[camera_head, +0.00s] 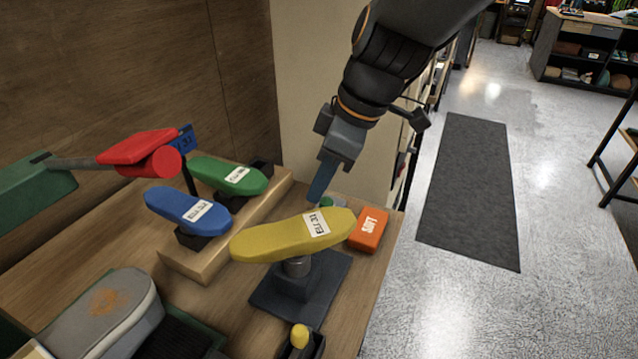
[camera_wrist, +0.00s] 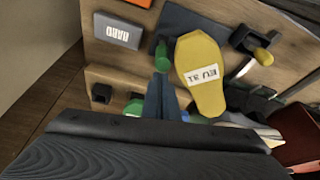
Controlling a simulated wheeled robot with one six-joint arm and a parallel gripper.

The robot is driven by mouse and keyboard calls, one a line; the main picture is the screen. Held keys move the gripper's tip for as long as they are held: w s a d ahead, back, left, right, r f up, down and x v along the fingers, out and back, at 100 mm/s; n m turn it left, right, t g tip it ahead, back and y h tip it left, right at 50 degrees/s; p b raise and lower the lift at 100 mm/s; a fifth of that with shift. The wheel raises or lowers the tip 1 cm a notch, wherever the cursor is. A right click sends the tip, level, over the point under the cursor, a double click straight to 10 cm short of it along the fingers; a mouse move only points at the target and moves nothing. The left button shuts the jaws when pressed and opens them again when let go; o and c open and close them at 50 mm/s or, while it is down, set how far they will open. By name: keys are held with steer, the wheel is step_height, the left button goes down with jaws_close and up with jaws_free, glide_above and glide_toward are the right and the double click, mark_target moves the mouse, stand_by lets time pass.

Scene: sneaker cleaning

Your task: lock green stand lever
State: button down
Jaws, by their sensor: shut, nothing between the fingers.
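A yellow shoe form (camera_head: 285,238) with a white label sits on a dark stand (camera_head: 315,296). It also shows in the wrist view (camera_wrist: 199,62). A green lever (camera_wrist: 162,60) is beside the yellow form in the wrist view. In the head view a small green part (camera_head: 326,201) shows behind the yellow form, mostly hidden. My gripper (camera_head: 314,198) points down just behind the yellow form. Its fingers are together and empty. In the wrist view the fingertips (camera_wrist: 161,80) are at the green lever's near end; I cannot tell whether they touch.
An orange block (camera_head: 369,229) lies right of the yellow form. Blue (camera_head: 185,210) and green (camera_head: 230,176) shoe forms stand on a wooden step at left. A grey sneaker (camera_head: 105,310) and a yellow knob (camera_head: 299,336) are in front. A grey block (camera_wrist: 118,31) lies near the lever.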

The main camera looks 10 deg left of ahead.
steer(key=shift+r, duration=0.1)
steer(key=s+d+r+p, duration=0.1)
steer(key=d+r+p, duration=0.3)
steer(key=d+r, duration=0.2)
steer(key=shift+r, duration=0.85)
steer(key=shift+d, duration=0.1)
steer(key=d+f+m+h, duration=0.1)
steer(key=d+f+m, duration=0.3)
steer(key=d, duration=0.3)
steer(key=s+d+f+m+h, duration=0.1)
steer(key=d+f+m, duration=0.4)
steer(key=d+m, duration=0.2)
steer(key=d+f+m+h, duration=0.2)
steer(key=d+f+m, duration=0.2)
steer(key=d+m, duration=0.2)
steer(key=shift+s+d+f+t, duration=0.2)
steer(key=shift+d+f+t, duration=0.2)
steer(key=shift+d, duration=0.5)
